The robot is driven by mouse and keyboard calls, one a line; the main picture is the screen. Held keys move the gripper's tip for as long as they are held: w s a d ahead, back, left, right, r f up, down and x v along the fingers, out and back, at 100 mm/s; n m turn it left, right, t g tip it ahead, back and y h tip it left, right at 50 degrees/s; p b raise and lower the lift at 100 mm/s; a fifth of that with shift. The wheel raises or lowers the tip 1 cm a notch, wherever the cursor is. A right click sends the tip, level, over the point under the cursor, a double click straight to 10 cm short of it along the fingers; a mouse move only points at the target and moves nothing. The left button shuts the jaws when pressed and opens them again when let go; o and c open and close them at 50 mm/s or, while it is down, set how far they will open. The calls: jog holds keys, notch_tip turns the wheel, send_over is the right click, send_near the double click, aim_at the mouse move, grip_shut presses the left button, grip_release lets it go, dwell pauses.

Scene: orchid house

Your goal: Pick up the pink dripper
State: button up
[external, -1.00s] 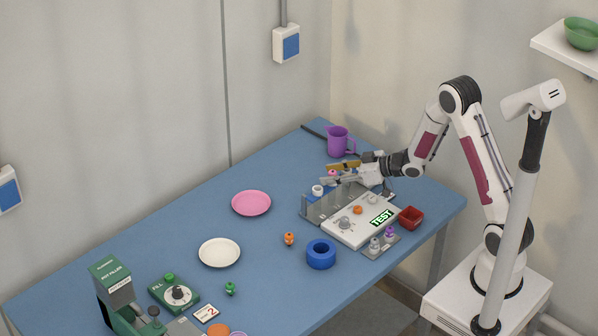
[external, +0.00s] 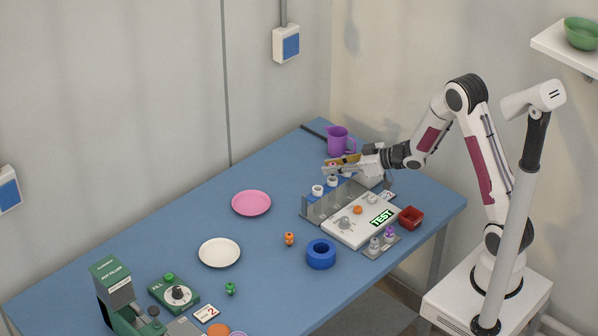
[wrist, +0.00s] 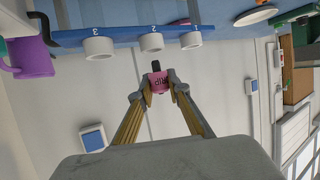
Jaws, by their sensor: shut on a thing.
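The pink dripper (wrist: 158,86), marked with dark lettering and with a dark tip, is between the fingertips of my gripper (wrist: 159,90) in the wrist view. My gripper is shut on it. In the external view my gripper (external: 341,164) is just above the back part of the rack, and only a small bit of the dripper (external: 332,163) shows between the fingers. In the wrist view the collars (wrist: 151,42) stand apart from the dripper.
A purple jug (external: 338,141) stands close behind my gripper. The white TEST unit (external: 345,232), a red bin (external: 411,217) and a blue ring (external: 321,254) are in front. A pink plate (external: 251,203) and a white plate (external: 219,252) lie left, with free table around them.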

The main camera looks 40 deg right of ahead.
aim_at(333, 164)
jog(key=shift+r, duration=3.55)
